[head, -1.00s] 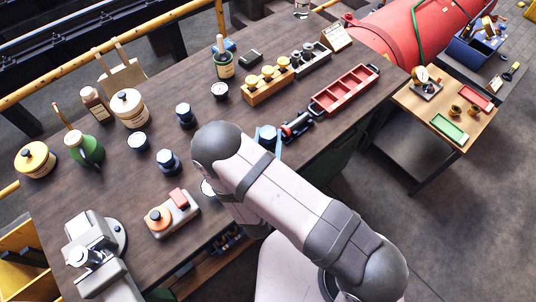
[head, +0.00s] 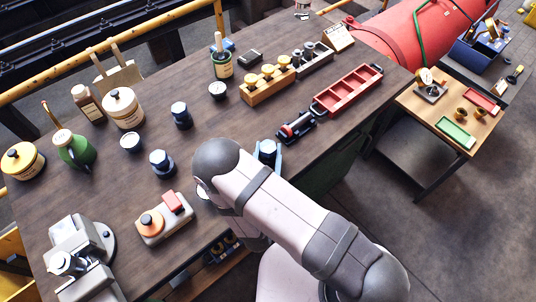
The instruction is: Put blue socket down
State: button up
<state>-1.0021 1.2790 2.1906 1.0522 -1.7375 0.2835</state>
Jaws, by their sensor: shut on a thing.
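My gripper (head: 268,154) is at the table's front part, just below and left of the black-and-red tool, partly hidden by my own arm. Its light blue fingers are shut on a small blue socket (head: 267,146), of which only the pale top shows. I cannot tell whether the socket touches the table. Two similar dark blue pieces stand upright on the table to the left, one farther back (head: 181,115) and one nearer (head: 162,163).
A black-and-red tool (head: 297,127) lies close to my gripper. A red tray (head: 347,90) and a wooden block with yellow knobs (head: 267,84) are behind it. A grey box with orange and red buttons (head: 163,218) stands at the left front. The middle table is fairly clear.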

aim_at(266, 158)
jog(key=shift+f, duration=0.2)
jog(key=o, duration=1.4)
jog(key=shift+s, duration=0.1)
jog(key=s, duration=0.5)
jog(key=shift+s+a+r, duration=0.1)
jog(key=shift+a+r, duration=0.1)
jog(key=shift+r, duration=0.2)
jog(key=shift+o, duration=0.3)
jog(key=shift+s, duration=0.95)
